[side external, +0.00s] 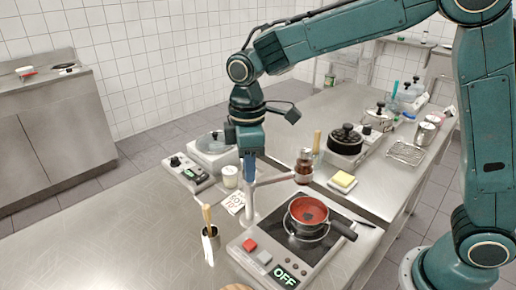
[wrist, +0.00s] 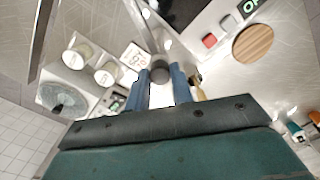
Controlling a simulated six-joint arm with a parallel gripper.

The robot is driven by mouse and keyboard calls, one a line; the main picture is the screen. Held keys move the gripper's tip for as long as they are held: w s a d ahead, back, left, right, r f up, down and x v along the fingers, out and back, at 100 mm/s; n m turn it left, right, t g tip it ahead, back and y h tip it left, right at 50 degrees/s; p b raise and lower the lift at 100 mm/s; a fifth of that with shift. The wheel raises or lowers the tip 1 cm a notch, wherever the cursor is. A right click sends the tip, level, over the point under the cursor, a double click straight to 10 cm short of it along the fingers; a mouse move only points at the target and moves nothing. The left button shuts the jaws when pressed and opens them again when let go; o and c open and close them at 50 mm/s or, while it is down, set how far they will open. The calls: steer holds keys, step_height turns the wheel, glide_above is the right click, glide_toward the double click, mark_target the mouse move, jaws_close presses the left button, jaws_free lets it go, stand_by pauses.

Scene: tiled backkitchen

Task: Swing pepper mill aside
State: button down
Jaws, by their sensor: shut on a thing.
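My gripper (side external: 249,168) points down in the side external view, its blue fingers at the top of an upright grey post (side external: 250,203). In the wrist view the fingers (wrist: 161,90) are closed about a dark grey round piece (wrist: 160,69), which appears to be the post's top. A pale bar (side external: 273,180) runs from the post to the right, towards a brown, dark-topped mill (side external: 303,168). The mill looks upright, behind the red-filled pan (side external: 309,212) in the picture. I cannot tell whether the bar carries the mill. The mill is not clear in the wrist view.
The pan stands on a hob (side external: 246,264) whose display reads OFF. A utensil holder (side external: 211,244) stands to its left, and a printed card (side external: 233,202) lies behind. The front-left counter is clear.

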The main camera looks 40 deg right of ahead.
steer(key=n, duration=0.5)
steer(key=shift+a+r, duration=0.1)
steer(key=shift+r, duration=0.05)
stand_by(0.4)
steer(key=c, duration=1.2)
jaws_free()
step_height(320, 180, up, 14)
